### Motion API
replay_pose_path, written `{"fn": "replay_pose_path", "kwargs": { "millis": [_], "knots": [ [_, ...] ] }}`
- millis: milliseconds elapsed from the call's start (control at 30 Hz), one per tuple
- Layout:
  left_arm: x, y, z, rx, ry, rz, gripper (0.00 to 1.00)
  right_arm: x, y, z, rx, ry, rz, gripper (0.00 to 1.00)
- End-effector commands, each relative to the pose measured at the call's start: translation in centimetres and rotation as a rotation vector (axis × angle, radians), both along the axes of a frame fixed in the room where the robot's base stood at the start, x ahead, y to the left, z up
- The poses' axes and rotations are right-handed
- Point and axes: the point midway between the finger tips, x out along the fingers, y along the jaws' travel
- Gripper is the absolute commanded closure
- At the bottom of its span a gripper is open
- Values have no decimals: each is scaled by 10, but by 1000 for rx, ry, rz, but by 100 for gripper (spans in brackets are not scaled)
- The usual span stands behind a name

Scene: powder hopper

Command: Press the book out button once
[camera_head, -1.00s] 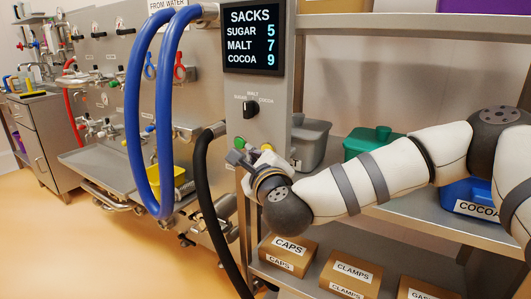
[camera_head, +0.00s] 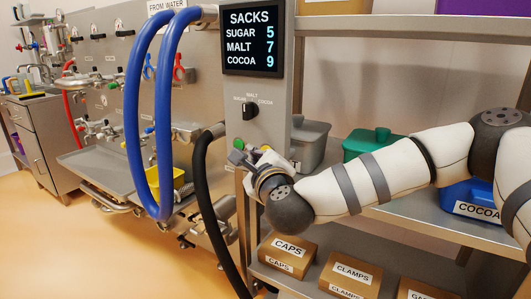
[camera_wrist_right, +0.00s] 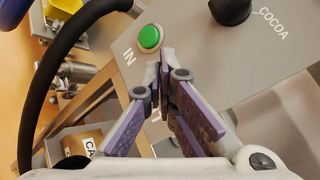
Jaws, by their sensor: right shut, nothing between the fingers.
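The grey control panel (camera_head: 233,100) carries a SACKS display (camera_head: 253,38) reading sugar 5, malt 7, cocoa 9. A black selector knob (camera_head: 250,110) sits below it, among the labels SUGAR, MALT and COCOA. A green button (camera_wrist_right: 150,38) labelled IN shows in the wrist view. I cannot make out the out button; my fingers cover the panel beside the green one. My right gripper (camera_wrist_right: 166,62) is shut and empty, its tips close to the panel just beside the green button. Whether they touch the panel I cannot tell. My left gripper is in neither view.
A black hose (camera_head: 202,180) hangs left of the panel, near my gripper. Blue hoses (camera_head: 133,110) hang further left. To the right are shelves with a green-lidded bin (camera_head: 372,141), a blue COCOA bin (camera_head: 455,195) and cardboard boxes (camera_head: 289,256) below.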

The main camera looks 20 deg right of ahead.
Motion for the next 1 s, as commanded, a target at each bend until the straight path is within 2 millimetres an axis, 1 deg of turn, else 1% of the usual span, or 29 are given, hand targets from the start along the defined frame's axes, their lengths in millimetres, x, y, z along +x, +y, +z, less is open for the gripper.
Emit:
{"fn": "replay_pose_path", "kwargs": {
  "millis": [467,733,1000],
  "knots": [
    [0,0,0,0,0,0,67,0,0,0,0,0,0,100],
    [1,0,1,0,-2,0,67,5,-6,0,0,-1,-1,100],
    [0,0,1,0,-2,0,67,5,-7,0,0,0,0,100]
  ]
}}
